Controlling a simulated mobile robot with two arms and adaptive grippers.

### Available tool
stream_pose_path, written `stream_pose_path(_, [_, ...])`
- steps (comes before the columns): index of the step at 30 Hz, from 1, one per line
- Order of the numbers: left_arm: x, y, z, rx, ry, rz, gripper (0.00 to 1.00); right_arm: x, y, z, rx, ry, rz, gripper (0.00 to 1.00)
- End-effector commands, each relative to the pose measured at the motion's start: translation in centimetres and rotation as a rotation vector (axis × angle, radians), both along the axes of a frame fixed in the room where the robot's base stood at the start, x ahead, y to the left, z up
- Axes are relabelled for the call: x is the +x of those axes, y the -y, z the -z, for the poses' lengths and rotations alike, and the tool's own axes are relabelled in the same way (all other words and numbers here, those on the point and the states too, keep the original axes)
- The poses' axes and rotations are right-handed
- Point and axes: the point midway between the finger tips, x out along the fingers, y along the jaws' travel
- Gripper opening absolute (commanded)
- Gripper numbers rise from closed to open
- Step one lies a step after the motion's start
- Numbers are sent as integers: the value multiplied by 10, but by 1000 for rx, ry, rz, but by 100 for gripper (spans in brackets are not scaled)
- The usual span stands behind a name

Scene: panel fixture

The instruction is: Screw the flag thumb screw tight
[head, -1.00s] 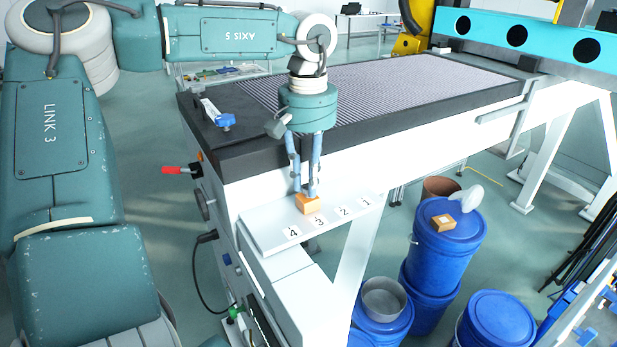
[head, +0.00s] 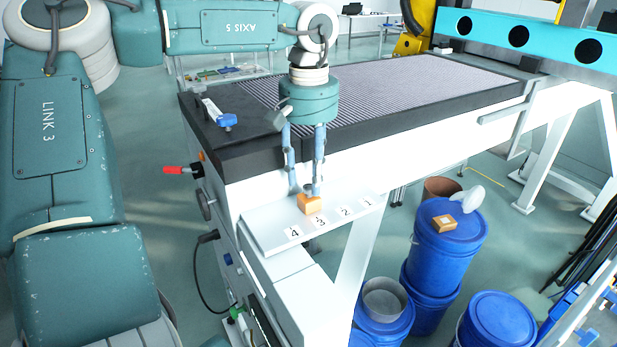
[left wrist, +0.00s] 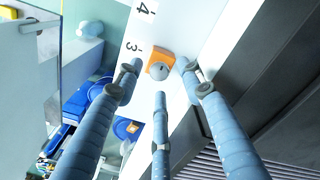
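An orange block (head: 311,205) sits on the white numbered ledge (head: 262,236), beside the label 3. In the left wrist view the orange block (left wrist: 154,58) carries a round grey screw head (left wrist: 158,71) with a small dark mark. Its flag is too small to make out clearly. My left gripper (head: 306,190) points down over the block. Its fingers are spread apart, with the screw head visible between the fingertips in the wrist view and no clear contact. My right gripper is not in view.
The machine bed (head: 400,85) with its dark rim stands right behind the ledge. A red handle (head: 176,169) sticks out at its left side. Blue barrels (head: 445,250) stand on the floor to the right, one with another small orange block (head: 443,223) on top.

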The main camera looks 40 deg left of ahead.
Motion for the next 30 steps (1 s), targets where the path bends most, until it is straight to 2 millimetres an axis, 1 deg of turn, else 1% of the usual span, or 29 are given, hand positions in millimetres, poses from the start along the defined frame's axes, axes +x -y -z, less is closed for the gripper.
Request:
stream_pose_path(1, [1,0,-10,2,6,-1,39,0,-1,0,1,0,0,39])
stream_pose_path(9, [0,0,-68,3,5,-2,39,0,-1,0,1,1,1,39])
stream_pose_path(12, [0,0,-86,2,6,-2,39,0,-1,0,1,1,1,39])
stream_pose_path(15, [0,-1,-98,2,5,-3,39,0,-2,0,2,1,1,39])
stream_pose_path(18, [-1,-1,-105,2,4,-1,39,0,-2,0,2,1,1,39])
stream_pose_path(21, [-1,0,-108,1,3,0,39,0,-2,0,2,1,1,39])
stream_pose_path(30, [-1,-1,-108,1,3,-1,39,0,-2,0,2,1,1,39])
